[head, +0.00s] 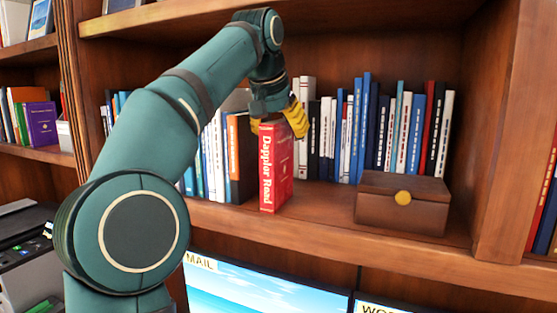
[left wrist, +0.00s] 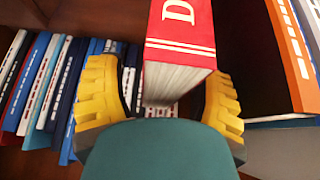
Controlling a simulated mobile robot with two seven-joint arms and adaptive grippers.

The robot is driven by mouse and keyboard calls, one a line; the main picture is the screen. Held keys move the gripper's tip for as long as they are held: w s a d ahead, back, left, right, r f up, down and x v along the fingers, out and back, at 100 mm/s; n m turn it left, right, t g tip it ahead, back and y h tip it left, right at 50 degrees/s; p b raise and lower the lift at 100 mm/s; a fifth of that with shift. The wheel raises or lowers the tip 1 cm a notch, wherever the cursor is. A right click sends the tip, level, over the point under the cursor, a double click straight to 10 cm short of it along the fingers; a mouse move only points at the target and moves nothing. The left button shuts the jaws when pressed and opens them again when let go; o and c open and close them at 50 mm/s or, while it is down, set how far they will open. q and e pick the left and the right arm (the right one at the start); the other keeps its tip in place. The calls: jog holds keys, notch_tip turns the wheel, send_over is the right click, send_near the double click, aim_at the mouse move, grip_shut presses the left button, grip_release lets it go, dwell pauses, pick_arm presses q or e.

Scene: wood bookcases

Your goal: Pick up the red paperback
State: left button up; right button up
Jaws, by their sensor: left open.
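The red paperback (head: 274,168) stands upright near the front of the shelf, its white-lettered spine facing out. My left gripper (head: 296,117) is at the top of the book, its yellow fingers pointing down. In the left wrist view, the red paperback (left wrist: 182,42) lies between the two spread yellow fingers of my left gripper (left wrist: 160,105), with dark gaps on both sides. The fingers are open and do not appear closed on the book. My right gripper is not in view.
A row of books (head: 398,130) stands behind, and an orange-and-black book (head: 238,158) stands just left of the paperback. A wooden box (head: 402,212) sits to the right, with bare shelf between. Below the shelf are screens (head: 265,290).

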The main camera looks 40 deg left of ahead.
pick_arm(q)
jog(key=shift+s+a+f, duration=0.1)
jog(key=shift+f, duration=0.25)
jog(key=shift+f, duration=0.25)
dwell(0.3)
grip_shut()
